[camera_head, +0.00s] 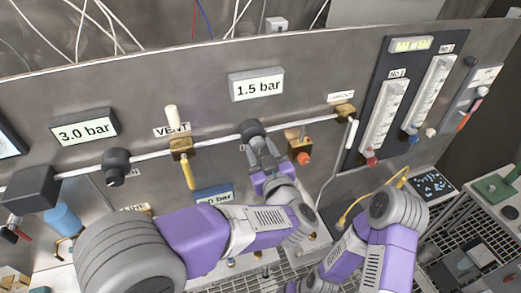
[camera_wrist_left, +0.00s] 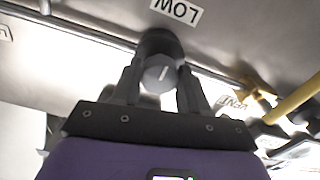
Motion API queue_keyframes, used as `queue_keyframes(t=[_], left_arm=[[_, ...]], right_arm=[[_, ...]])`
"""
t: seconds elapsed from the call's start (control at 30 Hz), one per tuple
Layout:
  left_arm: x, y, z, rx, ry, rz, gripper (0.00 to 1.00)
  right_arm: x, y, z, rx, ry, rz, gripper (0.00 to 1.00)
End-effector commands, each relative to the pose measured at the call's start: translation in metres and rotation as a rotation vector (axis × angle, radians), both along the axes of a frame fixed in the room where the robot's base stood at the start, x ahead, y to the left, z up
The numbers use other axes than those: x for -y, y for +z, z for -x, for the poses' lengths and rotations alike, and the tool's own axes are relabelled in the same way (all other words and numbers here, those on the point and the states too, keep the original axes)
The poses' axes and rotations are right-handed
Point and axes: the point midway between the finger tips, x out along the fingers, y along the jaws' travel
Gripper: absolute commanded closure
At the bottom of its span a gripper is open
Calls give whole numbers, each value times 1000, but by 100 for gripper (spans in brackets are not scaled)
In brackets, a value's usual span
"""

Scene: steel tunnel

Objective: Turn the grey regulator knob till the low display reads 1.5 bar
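The grey regulator knob (camera_head: 252,130) sits on the pipe along the steel panel. In the left wrist view the knob (camera_wrist_left: 160,73) shows a pale index line on its face and a LOW label (camera_wrist_left: 176,11) beside it, upside down. My left gripper (camera_head: 261,148) is at the knob with one finger on each side. In the left wrist view its fingers (camera_wrist_left: 160,88) lie close along the knob's sides and look shut on it. The display above the knob (camera_head: 257,85) reads 1.5 bar. My right arm shows at lower right, but its gripper is hidden.
Left of the knob are a VENT valve (camera_head: 181,147) with a yellow handle, a dark knob (camera_head: 116,166) and a 3.0 bar display (camera_head: 84,130). To the right are a brass fitting with an orange-red part (camera_head: 303,157) and flow meters (camera_head: 385,115).

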Motion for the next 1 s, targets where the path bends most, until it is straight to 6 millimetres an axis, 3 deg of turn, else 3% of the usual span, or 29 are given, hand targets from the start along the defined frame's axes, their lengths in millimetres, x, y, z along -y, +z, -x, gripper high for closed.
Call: queue_keyframes(t=[0.13,0.4,0.67,0.7,0.87,1.0], left_arm=[[0,0,0,0,1,0,87],[0,2,0,-24,2,-72,87],[0,0,0,-27,2,-84,87],[0,0,0,-27,2,-84,55],[0,0,0,-26,1,-84,31],[0,0,0,-27,1,-83,31]], right_arm=[[0,0,0,0,0,0,31],[0,15,0,0,0,0,31],[0,14,0,0,0,0,31],[0,14,0,0,0,0,31],[0,13,0,0,0,0,31],[0,13,0,0,0,0,31]])
